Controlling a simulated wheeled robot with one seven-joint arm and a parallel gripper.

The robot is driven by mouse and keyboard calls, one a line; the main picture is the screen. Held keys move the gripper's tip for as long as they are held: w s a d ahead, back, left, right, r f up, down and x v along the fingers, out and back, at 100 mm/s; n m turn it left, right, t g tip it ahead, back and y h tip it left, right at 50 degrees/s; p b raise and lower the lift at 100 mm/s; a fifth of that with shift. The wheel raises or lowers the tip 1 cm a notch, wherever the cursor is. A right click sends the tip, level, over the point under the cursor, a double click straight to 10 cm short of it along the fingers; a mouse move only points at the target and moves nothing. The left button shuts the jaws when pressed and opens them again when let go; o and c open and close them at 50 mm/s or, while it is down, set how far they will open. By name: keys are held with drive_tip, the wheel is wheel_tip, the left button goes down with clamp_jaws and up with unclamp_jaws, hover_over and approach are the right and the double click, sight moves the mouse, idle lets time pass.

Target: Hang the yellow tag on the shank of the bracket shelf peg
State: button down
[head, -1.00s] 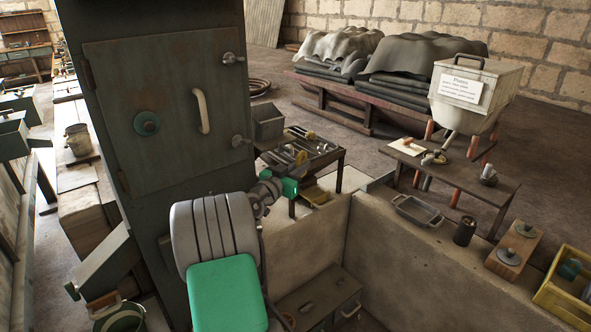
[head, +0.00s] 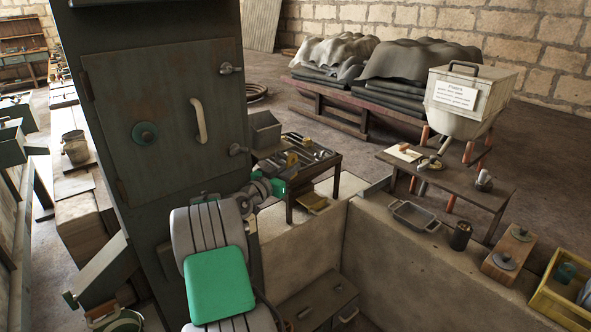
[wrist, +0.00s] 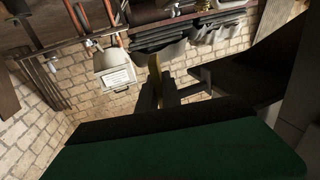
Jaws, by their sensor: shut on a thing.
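In the wrist view my gripper (wrist: 163,92) is shut on a thin yellow piece, seen nearly edge-on, which I take to be the yellow tag (wrist: 156,72). In the head view my gripper (head: 290,172) is small, beyond my grey and green arm, in front of the small dark table. A yellow patch, likely the tag (head: 292,158), shows at its tip. The tag's hole cannot be made out. I cannot pick out the bracket shelf peg or its shank in either view.
The tall dark cabinet (head: 165,110) stands close on the left. The small table (head: 338,160) holds several tools and another yellow item (head: 307,142). A low wall (head: 400,255) runs at the front right, with a metal tray (head: 413,216) on it. A hopper (head: 470,95) stands at the back right.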

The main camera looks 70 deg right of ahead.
drive_tip(key=w, duration=0.1)
drive_tip(key=w+d+b, duration=0.1)
drive_tip(key=w, duration=0.1)
drive_tip(key=w+d+b, duration=0.1)
drive_tip(key=shift+w+d+f, duration=0.1)
drive_tip(key=shift+w+f, duration=0.05)
drive_tip(key=shift+f, duration=0.1)
drive_tip(key=shift+r, duration=0.15)
idle(0.4)
idle(0.4)
drive_tip(key=c, duration=1.5)
unclamp_jaws()
drive_tip(key=shift+o, duration=0.2)
